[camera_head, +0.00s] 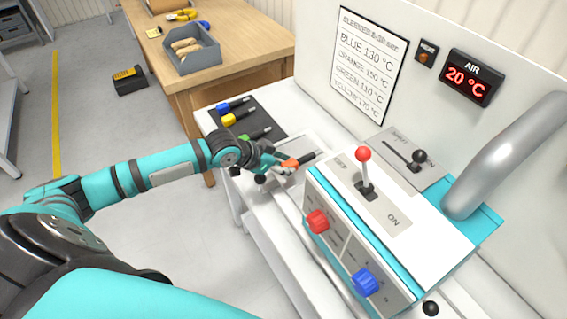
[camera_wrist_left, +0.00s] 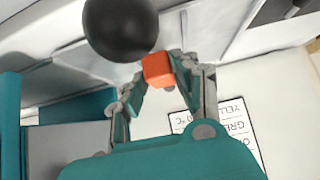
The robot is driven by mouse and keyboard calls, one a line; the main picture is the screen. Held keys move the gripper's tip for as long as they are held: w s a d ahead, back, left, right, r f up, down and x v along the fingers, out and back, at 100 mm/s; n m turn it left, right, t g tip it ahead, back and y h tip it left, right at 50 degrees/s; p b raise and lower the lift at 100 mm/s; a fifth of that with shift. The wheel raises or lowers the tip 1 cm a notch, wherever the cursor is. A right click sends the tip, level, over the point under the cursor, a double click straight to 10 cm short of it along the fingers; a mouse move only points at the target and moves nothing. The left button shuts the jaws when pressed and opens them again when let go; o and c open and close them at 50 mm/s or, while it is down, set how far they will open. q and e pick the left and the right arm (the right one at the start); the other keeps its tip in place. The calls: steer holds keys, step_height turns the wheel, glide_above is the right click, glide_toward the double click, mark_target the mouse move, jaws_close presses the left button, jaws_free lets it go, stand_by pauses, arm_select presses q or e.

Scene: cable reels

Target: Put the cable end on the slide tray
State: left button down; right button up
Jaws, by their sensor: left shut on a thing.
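My left gripper (camera_head: 287,162) is shut on an orange cable end (camera_head: 291,163) with a black length sticking out to the right. It is held beside the machine's left end, near a pale tray-like surface (camera_head: 316,141); I cannot tell whether it touches that surface or whether this is the slide tray. In the left wrist view the orange cable end (camera_wrist_left: 157,68) sits between the fingertips. A large black round shape (camera_wrist_left: 120,28) is close to the camera there; I cannot tell what it is. My right gripper is not in view.
Blue (camera_head: 236,104), yellow (camera_head: 229,120) and green (camera_head: 256,134) cable ends lie on a dark mat. The machine (camera_head: 375,215) has a red-knobbed lever (camera_head: 363,154) and a thick grey pipe (camera_head: 505,155). A wooden table (camera_head: 235,60) with a grey bin (camera_head: 192,58) stands behind.

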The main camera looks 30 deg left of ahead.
arm_select(q)
steer(key=shift+f+b, duration=0.55)
steer(key=shift+f, duration=0.8)
steer(key=c, duration=0.9)
jaws_free()
steer(key=shift+r, duration=0.1)
steer(key=v, duration=1.1)
steer(key=shift+s+a+r, duration=0.2)
steer(key=shift+s+r, duration=0.05)
step_height(320, 180, up, 11)
steer(key=p, duration=1.2)
steer(key=shift+r, duration=0.1)
